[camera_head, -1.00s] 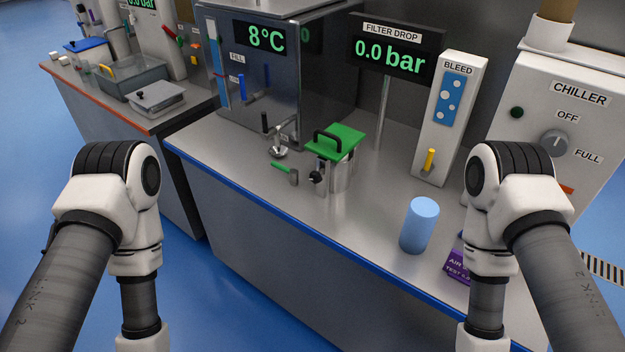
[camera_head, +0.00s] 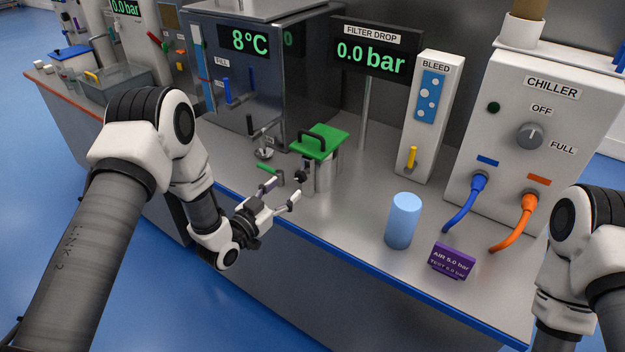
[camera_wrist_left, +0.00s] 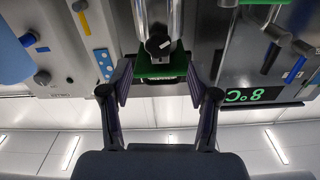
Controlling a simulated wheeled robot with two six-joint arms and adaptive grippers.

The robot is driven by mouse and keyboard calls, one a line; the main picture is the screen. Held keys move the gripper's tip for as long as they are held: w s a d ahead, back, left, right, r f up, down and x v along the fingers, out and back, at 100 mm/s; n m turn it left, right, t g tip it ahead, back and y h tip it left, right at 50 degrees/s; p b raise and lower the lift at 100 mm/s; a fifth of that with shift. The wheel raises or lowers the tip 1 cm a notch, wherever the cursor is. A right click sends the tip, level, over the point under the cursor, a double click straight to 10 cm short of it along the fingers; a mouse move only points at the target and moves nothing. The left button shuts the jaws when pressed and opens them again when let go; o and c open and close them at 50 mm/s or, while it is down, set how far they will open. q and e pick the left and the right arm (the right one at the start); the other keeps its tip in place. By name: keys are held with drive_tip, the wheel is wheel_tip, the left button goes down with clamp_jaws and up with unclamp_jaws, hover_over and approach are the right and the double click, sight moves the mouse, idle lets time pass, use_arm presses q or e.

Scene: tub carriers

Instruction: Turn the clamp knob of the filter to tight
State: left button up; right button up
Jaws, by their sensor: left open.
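The filter is a metal cylinder (camera_head: 323,181) with a green lid (camera_head: 326,138) and a black handle on top, upright on the bench. Its black clamp knob (camera_head: 300,176) is on the side toward me. My left gripper (camera_head: 286,190) is open and empty, just in front of the knob and apart from it. In the left wrist view, which is upside down, the knob (camera_wrist_left: 158,45) shows between and beyond the open fingers (camera_wrist_left: 158,82), with the green lid (camera_wrist_left: 158,70) below it. My right arm is at the right edge, its gripper out of view.
A green-handled valve (camera_head: 268,169) stands left of the filter. A light blue cylinder (camera_head: 402,222) and a purple sign (camera_head: 452,261) stand to the right. Behind are the filter drop display (camera_head: 370,50), bleed column (camera_head: 424,120) and chiller (camera_head: 500,170). The bench front edge is clear.

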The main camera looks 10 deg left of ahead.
sight(299, 178)
use_arm(q)
drive_tip(key=x, duration=0.5)
drive_tip(key=shift+d+p, duration=0.2)
drive_tip(key=shift+p, duration=0.15)
drive_tip(key=shift+w+d, duration=0.15)
drive_tip(key=shift+w, duration=0.4)
clamp_jaws()
